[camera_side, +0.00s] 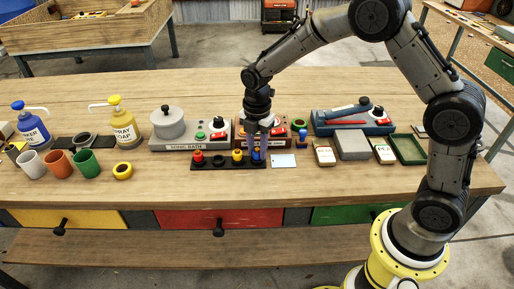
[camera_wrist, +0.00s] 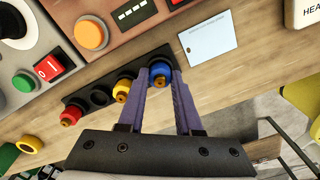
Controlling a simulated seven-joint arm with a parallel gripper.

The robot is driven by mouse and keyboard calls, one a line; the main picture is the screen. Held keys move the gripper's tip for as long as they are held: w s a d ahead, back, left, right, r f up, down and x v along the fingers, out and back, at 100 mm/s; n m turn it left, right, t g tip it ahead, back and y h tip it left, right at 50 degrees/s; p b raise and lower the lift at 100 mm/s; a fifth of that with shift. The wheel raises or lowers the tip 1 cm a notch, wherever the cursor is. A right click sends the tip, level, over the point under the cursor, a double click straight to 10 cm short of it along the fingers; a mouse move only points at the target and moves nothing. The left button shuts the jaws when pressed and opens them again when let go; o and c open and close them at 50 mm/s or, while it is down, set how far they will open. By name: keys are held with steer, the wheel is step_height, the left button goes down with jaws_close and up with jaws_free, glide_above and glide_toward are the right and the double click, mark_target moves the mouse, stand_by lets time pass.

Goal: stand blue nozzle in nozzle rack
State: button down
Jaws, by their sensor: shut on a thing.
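The nozzle rack (camera_side: 228,164) is a low black strip near the front of the bench; it also shows in the wrist view (camera_wrist: 78,100). A red nozzle (camera_wrist: 70,115) stands near its left end and a yellow nozzle (camera_wrist: 123,88) stands farther right, with an empty hole between them. My gripper (camera_wrist: 163,82) is shut on the blue nozzle (camera_wrist: 160,70), a finger on each side. It holds the nozzle roughly upright at the rack's right end, beside the yellow one. The nozzle's lower end is hidden, so I cannot tell how deep it sits.
Behind the rack stand the grey sonic bath box (camera_side: 190,142) and a brown control box (camera_side: 278,132) with buttons. A pale card (camera_side: 282,160) lies right of the rack. Cups (camera_side: 86,163) and a yellow ring (camera_side: 123,170) are to the left. The bench front is clear.

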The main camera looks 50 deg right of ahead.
stand_by(0.4)
jaws_free()
stand_by(0.4)
steer(key=shift+r, duration=3.95)
